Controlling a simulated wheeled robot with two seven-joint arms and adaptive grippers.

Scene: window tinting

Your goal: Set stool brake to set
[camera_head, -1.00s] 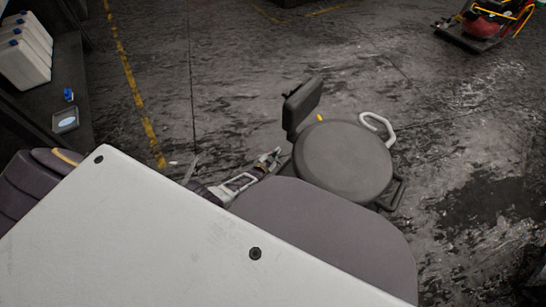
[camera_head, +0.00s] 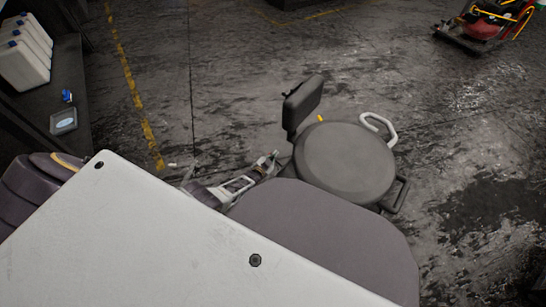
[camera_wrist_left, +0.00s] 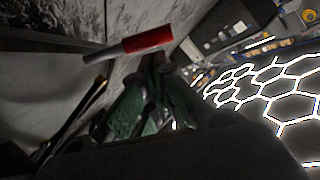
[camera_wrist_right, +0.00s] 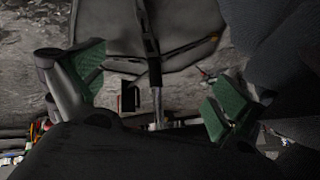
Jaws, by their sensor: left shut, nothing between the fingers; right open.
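The stool has a round dark grey seat (camera_head: 345,162), a small black backrest (camera_head: 304,103) and a pale loop handle (camera_head: 380,128). My left gripper (camera_head: 273,159) is shut and empty, low beside the stool's left side. In the left wrist view, its green fingers (camera_wrist_left: 150,105) are close together, near a rod with a red end (camera_wrist_left: 148,40). I cannot tell if they touch it, or whether it is the brake. My right gripper (camera_wrist_right: 155,88) is open in the right wrist view, its green pads apart. A dark post (camera_wrist_right: 153,60) shows between them. The head view hides this gripper.
White jugs (camera_head: 22,52) and a small tray (camera_head: 63,121) are at the left. A red and yellow machine (camera_head: 484,25) stands at the far right. The stained floor behind the stool is clear. Bright hexagonal lights (camera_wrist_left: 255,90) show in the left wrist view.

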